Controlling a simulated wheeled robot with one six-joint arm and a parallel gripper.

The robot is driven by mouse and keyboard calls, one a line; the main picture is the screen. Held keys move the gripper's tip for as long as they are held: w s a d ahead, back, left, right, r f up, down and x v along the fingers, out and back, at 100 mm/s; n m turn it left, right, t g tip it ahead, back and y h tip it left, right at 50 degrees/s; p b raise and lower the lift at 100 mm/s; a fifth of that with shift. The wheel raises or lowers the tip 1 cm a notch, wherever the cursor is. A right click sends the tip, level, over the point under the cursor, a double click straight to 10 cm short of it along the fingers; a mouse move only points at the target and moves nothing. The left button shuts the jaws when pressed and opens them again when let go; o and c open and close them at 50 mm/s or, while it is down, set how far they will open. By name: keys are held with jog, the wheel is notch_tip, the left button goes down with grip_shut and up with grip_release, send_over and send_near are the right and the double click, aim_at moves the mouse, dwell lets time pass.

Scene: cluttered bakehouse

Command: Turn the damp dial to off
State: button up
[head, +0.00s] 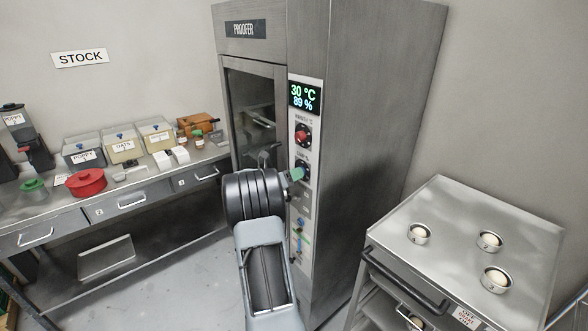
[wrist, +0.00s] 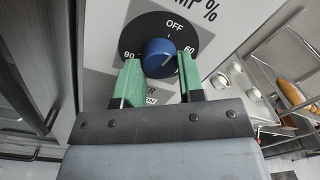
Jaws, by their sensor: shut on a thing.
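The damp dial (wrist: 159,56) is a blue knob on a black round plate on the proofer's (head: 362,110) front panel. In the wrist view OFF is at the top of the plate, with 60 on the right and 90 on the left. A pale mark shows on the knob's right side, away from OFF. My gripper (head: 296,174) is at the dial, its green fingers on either side of the knob and shut on it. In the head view the fingers and wrist partly cover the dial. The display (head: 305,97) reads 30 °C and 89 %.
A red dial (head: 303,135) sits just above the damp dial, and smaller controls (head: 298,240) sit below. A steel trolley (head: 540,222) with several dough cups stands at the right. A stock bench (head: 140,188) with bins and a red pot (head: 86,182) is at the left.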

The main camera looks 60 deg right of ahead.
jog(key=shift+n+p, duration=0.6)
jog(key=shift+n, duration=0.2)
jog(key=o, duration=0.9)
jog(key=b+v, duration=0.4)
jog(key=v, duration=0.9)
jog(key=shift+a+f, duration=0.1)
jog(key=shift+a, duration=0.3)
